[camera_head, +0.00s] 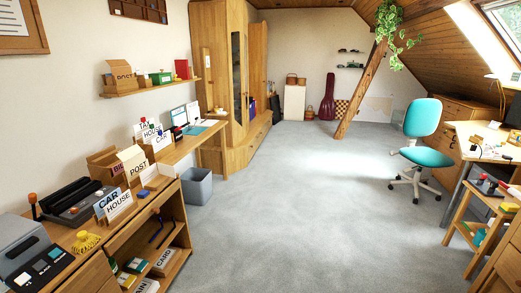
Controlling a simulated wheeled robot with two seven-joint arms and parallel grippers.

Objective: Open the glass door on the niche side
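A tall light-wood cabinet (221,50) stands against the left wall toward the back. A narrow dark glass door (237,78) is set in its face and looks closed, though the distance makes this hard to tell. Right of the glass, a wooden panel (258,55) stands above a small opening with purple things (248,106) in it. I cannot tell at this size whether that opening is the niche. A drawer front runs low along the cabinet. Neither of my grippers is in view.
A long wooden desk and shelf (165,235) with boxes and word cards runs along the left. A grey bin (197,186) stands beside it, before the cabinet. A slanted timber (361,90) and a teal chair (420,158) stand right. The grey carpet (290,210) between is clear.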

